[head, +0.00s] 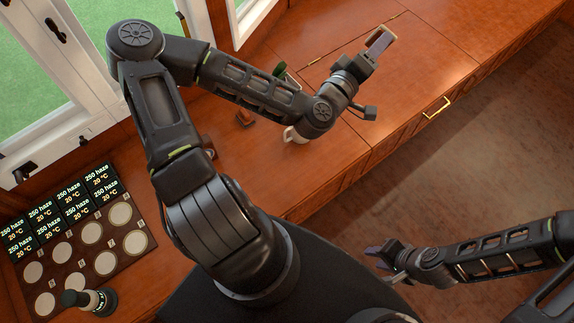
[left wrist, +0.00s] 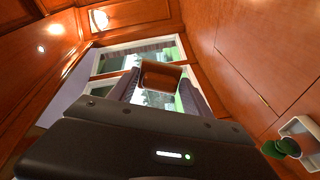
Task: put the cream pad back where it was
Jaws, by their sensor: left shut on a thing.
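My left gripper (head: 380,42) is raised over the far end of the wooden counter, shut on a small block-like thing with a brown face and a paler tan rim (left wrist: 160,76). In the left wrist view it sits between the two dark fingers. I cannot tell from its colour whether it is the cream pad. A dark board (head: 84,256) at the lower left bears several round cream discs (head: 120,213) in two rows; each visible place holds a disc. My right gripper (head: 388,259) is low at the right, open and empty, over the floor.
Dark display tiles (head: 68,211) stand behind the board, and a dark cylinder (head: 90,301) is at its near end. Windows line the left.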

